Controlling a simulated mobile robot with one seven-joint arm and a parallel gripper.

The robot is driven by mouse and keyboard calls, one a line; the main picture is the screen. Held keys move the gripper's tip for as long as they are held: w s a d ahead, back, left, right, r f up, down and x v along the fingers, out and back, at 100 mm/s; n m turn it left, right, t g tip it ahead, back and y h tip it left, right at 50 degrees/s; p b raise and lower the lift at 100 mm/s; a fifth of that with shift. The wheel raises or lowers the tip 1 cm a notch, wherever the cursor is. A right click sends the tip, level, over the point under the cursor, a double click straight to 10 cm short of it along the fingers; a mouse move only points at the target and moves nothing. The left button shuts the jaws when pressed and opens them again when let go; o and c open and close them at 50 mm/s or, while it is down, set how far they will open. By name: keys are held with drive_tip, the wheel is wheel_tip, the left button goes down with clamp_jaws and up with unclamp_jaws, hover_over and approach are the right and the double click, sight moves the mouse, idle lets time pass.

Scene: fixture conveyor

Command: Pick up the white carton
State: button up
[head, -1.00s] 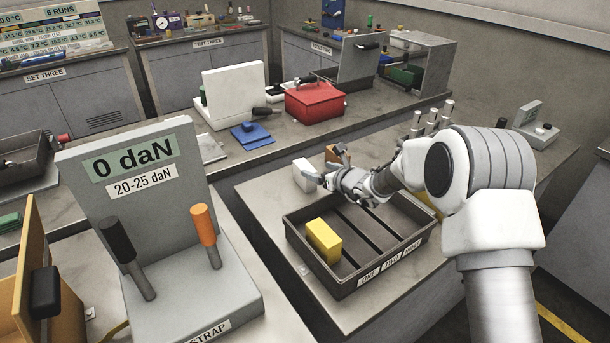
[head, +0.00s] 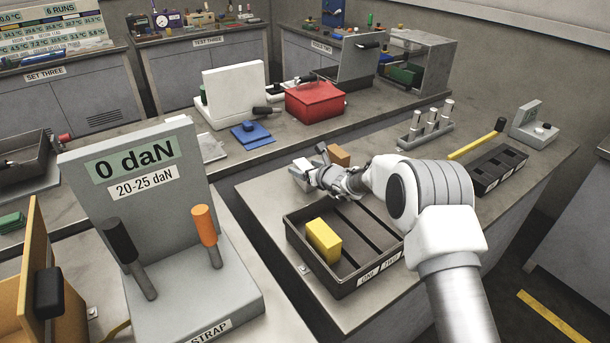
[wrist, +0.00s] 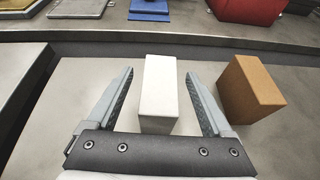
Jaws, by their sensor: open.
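The white carton (wrist: 159,92) stands on the bench between the two fingers of my gripper (wrist: 158,98) in the wrist view. Gaps show on both sides of it, so the fingers are open and apart from it. In the head view my gripper (head: 312,172) is over the bench behind the black tray and hides most of the white carton (head: 297,169). A brown carton (wrist: 251,88) stands just right of the right finger in the wrist view; it also shows in the head view (head: 339,155), partly behind my gripper.
A black divided tray (head: 345,283) with a yellow carton (head: 323,241) in its left compartment lies in front of my gripper. A rack with metal pegs (head: 425,135) and a small black tray (head: 498,168) stand to the right. A red box (head: 314,103) is on the bench behind.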

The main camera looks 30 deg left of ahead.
clamp_jaws()
idle(0.3)
drive_tip(key=shift+r, duration=0.1)
